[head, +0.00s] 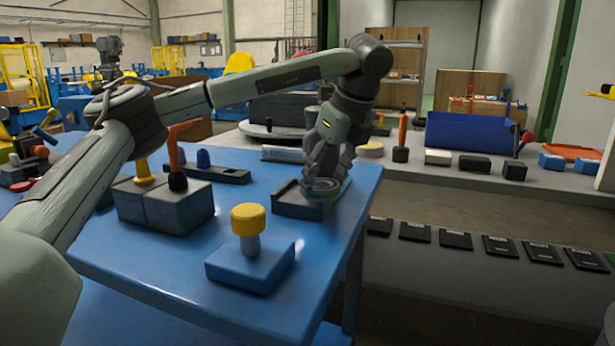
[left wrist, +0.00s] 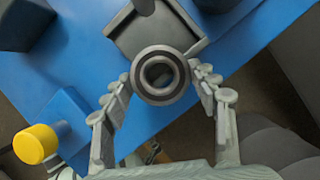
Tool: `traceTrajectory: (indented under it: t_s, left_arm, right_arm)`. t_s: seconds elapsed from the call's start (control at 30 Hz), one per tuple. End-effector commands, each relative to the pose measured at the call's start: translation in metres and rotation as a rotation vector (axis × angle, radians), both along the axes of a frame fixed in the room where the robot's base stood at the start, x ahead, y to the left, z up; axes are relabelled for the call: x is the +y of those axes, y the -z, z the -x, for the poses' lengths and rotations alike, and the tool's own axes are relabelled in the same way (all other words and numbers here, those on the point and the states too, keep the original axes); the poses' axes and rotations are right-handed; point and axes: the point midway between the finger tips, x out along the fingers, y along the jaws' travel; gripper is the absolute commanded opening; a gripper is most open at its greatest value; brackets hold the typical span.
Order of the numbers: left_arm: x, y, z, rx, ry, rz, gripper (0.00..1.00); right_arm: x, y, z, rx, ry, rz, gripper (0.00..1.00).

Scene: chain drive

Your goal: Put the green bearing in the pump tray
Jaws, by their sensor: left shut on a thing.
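My left gripper (head: 323,182) is shut on a ring-shaped bearing, which shows as a greenish ring (head: 322,188) low between the fingers. In the left wrist view the bearing (left wrist: 160,58) looks grey with a dark band and an open centre, gripped between the two fingertips (left wrist: 160,78). A small dark grey tray (head: 295,208) lies under the gripper near the table's right edge. In the left wrist view the bearing overlaps the near part of the tray (left wrist: 130,40). It looks above the tray, but the exact gap is hard to tell. My right gripper is not in view.
A blue block with a yellow-topped post (head: 248,240) stands in front on the blue table (head: 170,275). Dark grey boxes (head: 165,205) and a dark holder with a blue peg (head: 204,168) are left of the tray. A grey counter (head: 440,180) with a blue bin (head: 465,135) stands behind.

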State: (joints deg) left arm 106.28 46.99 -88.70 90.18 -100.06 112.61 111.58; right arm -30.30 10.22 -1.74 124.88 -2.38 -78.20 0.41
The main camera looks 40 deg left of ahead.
Motion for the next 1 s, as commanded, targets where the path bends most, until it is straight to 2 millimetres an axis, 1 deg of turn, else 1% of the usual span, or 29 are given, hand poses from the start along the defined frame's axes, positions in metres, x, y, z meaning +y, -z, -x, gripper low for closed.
traceTrajectory:
  t_s: [0.03, 0.27, 0.37, 0.47, 0.5, 0.57, 0.77, 0.8, 0.93, 1.0]
  left_arm:
    - [0.006, -0.002, -0.002, -0.002, -0.001, 0.0, 0.11]
    - [0.021, -0.002, -0.006, -0.002, -0.001, 0.0, 0.11]
    - [0.035, -0.002, -0.01, -0.001, -0.004, 0.0, 0.1]
    - [0.052, -0.002, -0.015, -0.001, -0.004, 0.0, 0.11]
    - [0.051, 0.006, -0.015, 0.002, 0.002, -0.002, 0.11]
    - [0.05, 0.012, -0.015, 0.0, 0.001, -0.001, 0.1]
    - [0.049, 0.015, -0.015, -0.002, 0.001, 0.0, 0.11]
    - [0.049, 0.016, -0.015, 0.0, 0.001, 0.0, 0.64]
    - [0.049, 0.015, -0.015, 0.0, 0.001, 0.0, 0.79]
    - [0.049, 0.015, -0.015, 0.0, 0.001, 0.0, 0.79]
  right_arm:
    - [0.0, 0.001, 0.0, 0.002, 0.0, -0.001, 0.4]
    - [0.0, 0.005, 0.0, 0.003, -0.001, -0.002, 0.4]
    - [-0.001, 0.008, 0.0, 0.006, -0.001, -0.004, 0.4]
    - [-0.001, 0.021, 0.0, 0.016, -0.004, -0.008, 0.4]
    - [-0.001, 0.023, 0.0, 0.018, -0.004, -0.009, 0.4]
    - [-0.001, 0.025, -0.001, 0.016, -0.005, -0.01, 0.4]
    - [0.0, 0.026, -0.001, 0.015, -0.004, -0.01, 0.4]
    - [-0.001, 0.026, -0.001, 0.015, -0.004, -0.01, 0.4]
    - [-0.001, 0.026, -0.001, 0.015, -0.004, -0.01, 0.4]
    - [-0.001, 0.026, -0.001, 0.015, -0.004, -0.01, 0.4]
